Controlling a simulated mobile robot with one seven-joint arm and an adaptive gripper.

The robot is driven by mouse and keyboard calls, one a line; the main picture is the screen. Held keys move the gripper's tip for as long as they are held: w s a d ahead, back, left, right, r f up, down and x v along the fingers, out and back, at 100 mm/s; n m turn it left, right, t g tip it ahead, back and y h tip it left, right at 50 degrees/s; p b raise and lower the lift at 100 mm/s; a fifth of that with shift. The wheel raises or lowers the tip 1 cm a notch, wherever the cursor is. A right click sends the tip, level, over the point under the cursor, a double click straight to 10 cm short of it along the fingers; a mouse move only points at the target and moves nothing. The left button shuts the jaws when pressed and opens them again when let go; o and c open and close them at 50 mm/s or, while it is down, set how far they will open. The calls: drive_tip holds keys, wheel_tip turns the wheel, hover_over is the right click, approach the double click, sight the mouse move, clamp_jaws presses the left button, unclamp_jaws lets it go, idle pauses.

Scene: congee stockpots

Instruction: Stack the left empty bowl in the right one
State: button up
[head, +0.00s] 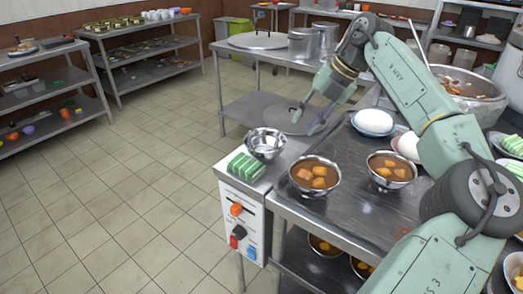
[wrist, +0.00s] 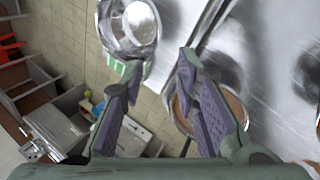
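A shiny empty metal bowl (head: 266,143) stands on the small side cabinet at the left end of the counter. It also shows at the upper left of the wrist view (wrist: 128,30), where its rim looks layered; I cannot tell whether it is one bowl or two nested. I see no separate second empty bowl. My gripper (head: 307,117) is open and empty, to the upper right of this bowl in the head view and apart from it. In the wrist view its two fingers (wrist: 160,72) are spread, with bare metal and floor between them.
Two metal bowls of brown soup with chunks (head: 315,175) (head: 391,169) stand on the counter (head: 345,215). Green-and-white packets (head: 246,167) lie beside the empty bowl. White rounded items (head: 374,122) and a large pot (head: 466,92) are farther back. The floor at left is clear.

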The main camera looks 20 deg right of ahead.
drive_tip(key=shift+w+p+x, duration=0.25)
drive_tip(key=shift+p+x, duration=0.1)
drive_tip(key=shift+x, duration=1.2)
drive_tip(key=shift+w+p+x, duration=0.3)
drive_tip(key=shift+p+x, duration=0.05)
drive_tip(key=shift+x, duration=1.25)
drive_tip(key=shift+w+p+x, duration=0.25)
drive_tip(key=shift+p+x, duration=0.1)
drive_tip(key=shift+x, duration=1.2)
drive_tip(key=shift+d+r, duration=0.15)
drive_tip(key=shift+r, duration=0.05)
clamp_jaws()
